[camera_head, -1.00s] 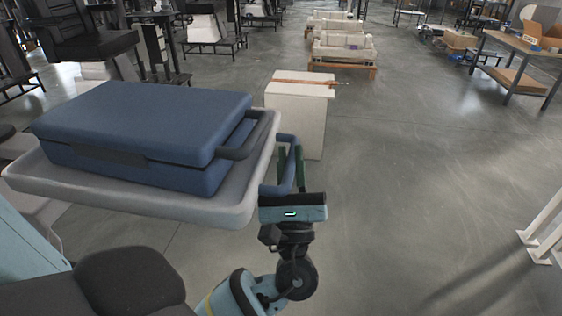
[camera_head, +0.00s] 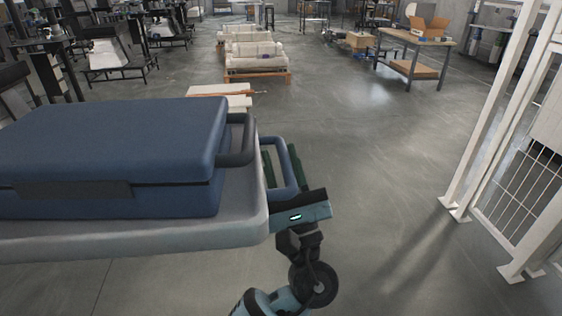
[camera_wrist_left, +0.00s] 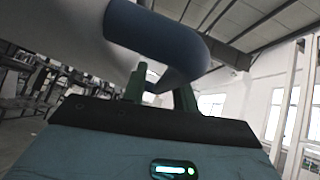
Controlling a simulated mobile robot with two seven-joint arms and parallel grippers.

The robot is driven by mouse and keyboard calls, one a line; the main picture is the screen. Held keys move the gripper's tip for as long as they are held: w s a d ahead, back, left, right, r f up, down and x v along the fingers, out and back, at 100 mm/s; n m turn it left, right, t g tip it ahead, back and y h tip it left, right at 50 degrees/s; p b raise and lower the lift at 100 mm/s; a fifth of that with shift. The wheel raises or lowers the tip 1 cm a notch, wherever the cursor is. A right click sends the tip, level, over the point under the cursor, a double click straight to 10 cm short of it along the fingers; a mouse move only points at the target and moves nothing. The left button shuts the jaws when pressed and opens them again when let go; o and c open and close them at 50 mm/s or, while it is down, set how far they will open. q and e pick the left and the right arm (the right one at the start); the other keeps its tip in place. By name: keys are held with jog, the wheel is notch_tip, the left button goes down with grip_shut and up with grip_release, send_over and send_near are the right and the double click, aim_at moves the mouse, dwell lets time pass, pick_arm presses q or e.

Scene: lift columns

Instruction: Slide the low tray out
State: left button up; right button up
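The grey tray (camera_head: 247,230) fills the left of the head view and carries a blue case (camera_head: 110,150). A blue loop handle (camera_head: 285,160) stands out from the tray's right edge. My left gripper (camera_head: 282,160) is at this handle, its two dark green fingers spread apart with part of the loop between them. The left wrist view shows the curved blue handle (camera_wrist_left: 160,35) just past the parted fingers (camera_wrist_left: 161,85). Contact with the handle cannot be told. My right gripper is not in view.
A white block (camera_head: 222,92) with an orange rod stands behind the tray. White posts and a mesh fence (camera_head: 520,190) stand at the right. A workbench (camera_head: 412,55) with a cardboard box is farther back. The floor between them is clear.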

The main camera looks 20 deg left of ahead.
pick_arm(q)
jog(key=shift+o, duration=0.7)
jog(key=shift+r, duration=0.1)
jog(key=b+v, duration=0.1)
jog(key=v, duration=0.7)
